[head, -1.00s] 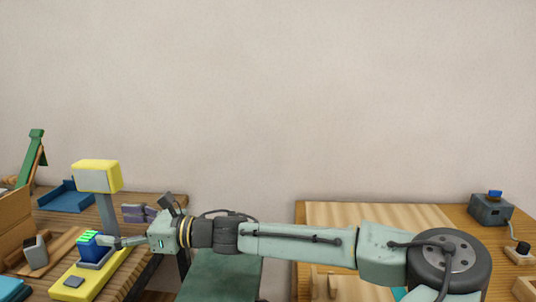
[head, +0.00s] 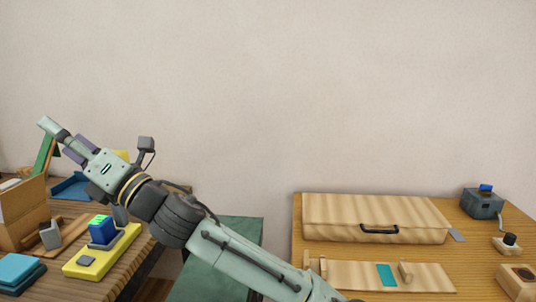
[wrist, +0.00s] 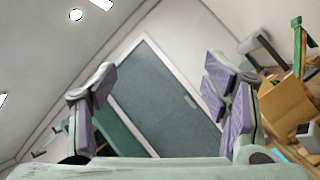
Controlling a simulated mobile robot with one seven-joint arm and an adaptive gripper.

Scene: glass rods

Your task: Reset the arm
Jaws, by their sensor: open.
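My arm is raised over the left table in the head view, with my gripper (head: 61,142) pointing up and to the left. In the wrist view my gripper (wrist: 160,105) is open, its two purple-padded fingers wide apart with nothing between them. Beyond the fingers a grey door (wrist: 165,95) shows, tilted in the picture. In the head view a blue block with a green top (head: 103,229) sits on a yellow-based device (head: 88,262), below and apart from my gripper. The device's upper part is mostly hidden behind my arm.
The left table also holds a cardboard box (head: 22,212), a blue tray (head: 72,187), a green stand (head: 43,156) and teal pads (head: 18,272). The right table has a wooden case with a black handle (head: 375,218) and a grey device (head: 482,203). The wall space above is clear.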

